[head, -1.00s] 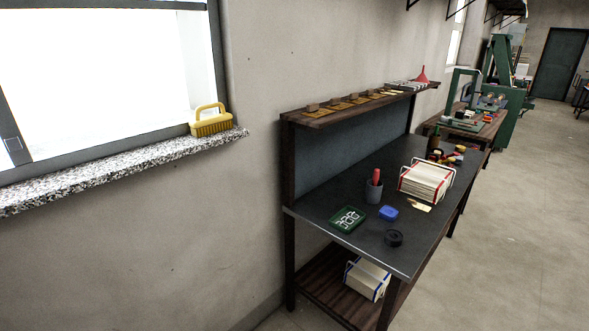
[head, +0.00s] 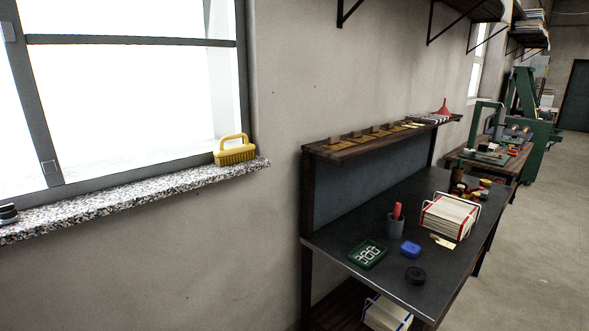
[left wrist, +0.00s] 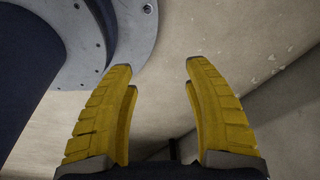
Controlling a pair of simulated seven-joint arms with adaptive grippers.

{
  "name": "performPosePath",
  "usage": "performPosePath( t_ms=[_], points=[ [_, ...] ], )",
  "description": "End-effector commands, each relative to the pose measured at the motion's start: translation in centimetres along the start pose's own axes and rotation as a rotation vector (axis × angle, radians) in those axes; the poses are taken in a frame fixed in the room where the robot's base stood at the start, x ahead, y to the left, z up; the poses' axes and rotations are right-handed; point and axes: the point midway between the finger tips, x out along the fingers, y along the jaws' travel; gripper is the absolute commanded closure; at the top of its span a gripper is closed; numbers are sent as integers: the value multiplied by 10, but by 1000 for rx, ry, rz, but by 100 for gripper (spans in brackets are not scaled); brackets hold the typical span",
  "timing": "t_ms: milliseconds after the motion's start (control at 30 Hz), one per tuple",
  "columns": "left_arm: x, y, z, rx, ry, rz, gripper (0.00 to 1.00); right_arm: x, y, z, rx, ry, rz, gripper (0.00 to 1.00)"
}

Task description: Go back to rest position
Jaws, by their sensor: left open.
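My left gripper (left wrist: 159,75) shows in the left wrist view. Its two yellow fingers stand well apart, with nothing between them. Beyond the fingertips is a plain, pale, scuffed surface. A grey ring-shaped metal part with bolts and a dark body, which look like part of me, fill the upper left of that view. Neither gripper shows in the head view, and my right gripper is in no view. No cloth is in sight.
A yellow brush (head: 234,150) sits on the granite sill (head: 130,194). Concrete floor (head: 545,220) is clear at right.

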Motion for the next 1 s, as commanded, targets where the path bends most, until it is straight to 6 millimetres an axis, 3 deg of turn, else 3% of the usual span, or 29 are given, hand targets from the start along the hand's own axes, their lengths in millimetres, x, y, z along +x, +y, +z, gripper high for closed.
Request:
performPosePath(
  t_ms=[100,233,1000],
  points=[
    [-4,2,30,17,-54,1,48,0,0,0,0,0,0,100],
    [-6,2,45,26,-83,2,48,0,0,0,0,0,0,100],
    [-6,2,45,26,-83,2,48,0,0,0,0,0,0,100]
  ],
)
